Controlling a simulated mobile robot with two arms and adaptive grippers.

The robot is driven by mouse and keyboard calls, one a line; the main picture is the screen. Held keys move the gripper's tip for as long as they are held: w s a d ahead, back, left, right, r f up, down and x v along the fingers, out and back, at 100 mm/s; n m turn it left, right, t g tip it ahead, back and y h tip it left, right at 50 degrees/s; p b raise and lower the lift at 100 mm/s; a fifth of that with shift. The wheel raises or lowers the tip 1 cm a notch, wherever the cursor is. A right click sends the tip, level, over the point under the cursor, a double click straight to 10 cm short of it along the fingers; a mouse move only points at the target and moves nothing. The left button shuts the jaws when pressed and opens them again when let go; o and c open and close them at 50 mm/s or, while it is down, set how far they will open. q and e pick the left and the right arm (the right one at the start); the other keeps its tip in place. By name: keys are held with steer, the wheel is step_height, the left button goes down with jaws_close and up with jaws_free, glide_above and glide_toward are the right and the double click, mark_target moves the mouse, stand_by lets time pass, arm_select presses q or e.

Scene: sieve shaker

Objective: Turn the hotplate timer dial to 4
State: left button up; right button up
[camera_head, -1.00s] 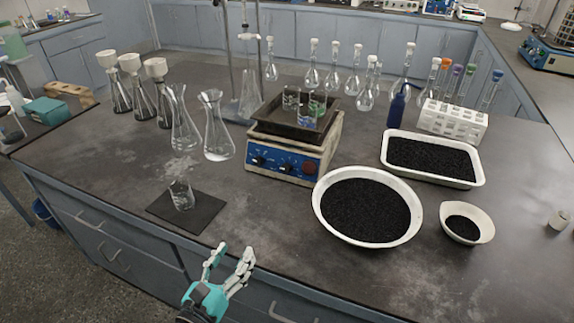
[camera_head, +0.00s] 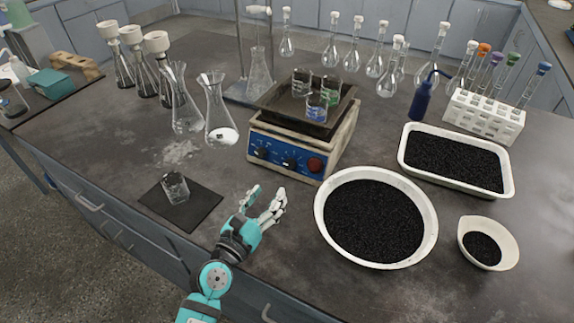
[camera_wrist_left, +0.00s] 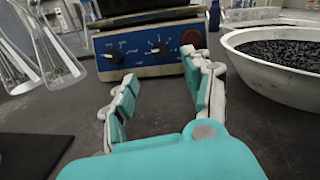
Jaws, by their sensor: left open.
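The hotplate (camera_head: 300,130) stands on the bench with a blue front panel (camera_head: 287,157). The panel carries two black dials, a left dial (camera_head: 262,151) and a middle dial (camera_head: 291,163), and a red round knob (camera_head: 315,165) at the right. In the left wrist view the middle dial (camera_wrist_left: 160,50) lies ahead, between the fingers, with small marks around it. Its setting is too small to read. My left gripper (camera_head: 265,202) is open and empty, in front of and below the panel, apart from it. My right gripper is not in view.
A dark tray with several small beakers (camera_head: 317,103) sits on the hotplate. A white bowl of black granules (camera_head: 376,216) is close at the right. A beaker (camera_head: 176,187) on a black mat (camera_head: 205,207) and tall flasks (camera_head: 217,120) stand at the left.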

mark_target(288, 166)
arm_select(q)
steer(key=x, duration=0.9)
steer(key=shift+w+d, duration=0.15)
steer(key=shift+w, duration=0.2)
steer(key=shift+w+d, duration=0.15)
steer(key=shift+w, duration=0.25)
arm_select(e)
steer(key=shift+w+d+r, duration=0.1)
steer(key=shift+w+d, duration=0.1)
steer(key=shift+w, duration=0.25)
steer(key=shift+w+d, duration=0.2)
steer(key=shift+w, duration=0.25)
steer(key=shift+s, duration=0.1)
arm_select(q)
jaws_close()
